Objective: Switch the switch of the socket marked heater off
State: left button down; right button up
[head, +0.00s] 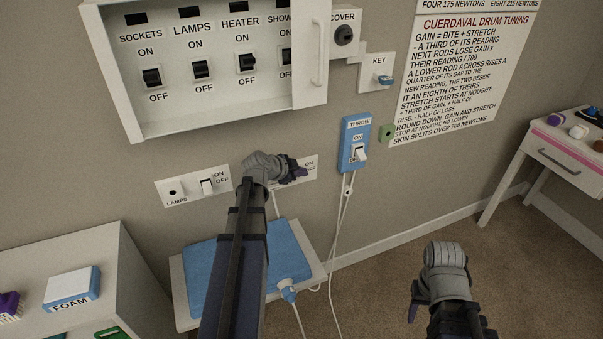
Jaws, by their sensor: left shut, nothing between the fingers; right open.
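A white socket plate (312,163) on the wall carries ON and OFF marks. My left gripper (298,173) is shut and empty in front of it. The gripper and wrist hide its switch, its name and most of its face, so I cannot read whether it is marked heater. I cannot tell whether the fingers touch the switch. To its left is a similar socket (173,193) marked LAMPS, with a white rocker switch (207,186). My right gripper (442,312) is open and empty, low over the floor at right.
An open wall panel (220,95) above holds several black breaker levers, one marked HEATER (247,62). A blue THROW switch box (354,146) and a KEY plate (377,74) are to the right. White cables hang above a low table with a blue pad (203,262). A foam box (72,287) sits lower left.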

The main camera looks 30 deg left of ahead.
pick_arm(q)
jog(key=shift+s+d+f+b, duration=0.1)
jog(key=shift+d+f+b, duration=0.15)
jog(key=shift+b, duration=0.35)
jog(key=shift+f+t, duration=0.1)
jog(key=shift+t, duration=0.3)
jog(key=f+b, duration=0.1)
jog(key=b, duration=0.1)
jog(key=f+m+t+y+b, duration=0.1)
jog(key=b, duration=0.1)
jog(key=f+b, duration=0.1)
jog(key=b, duration=0.1)
jog(key=shift+s+d+m+t+y, duration=0.3)
jog(key=shift+s+d+m+y, duration=0.05)
jog(key=shift+d+m+y, duration=0.05)
jog(key=shift+r, duration=0.1)
jog(key=shift+r+p, duration=0.65)
jog(key=shift+r, duration=0.05)
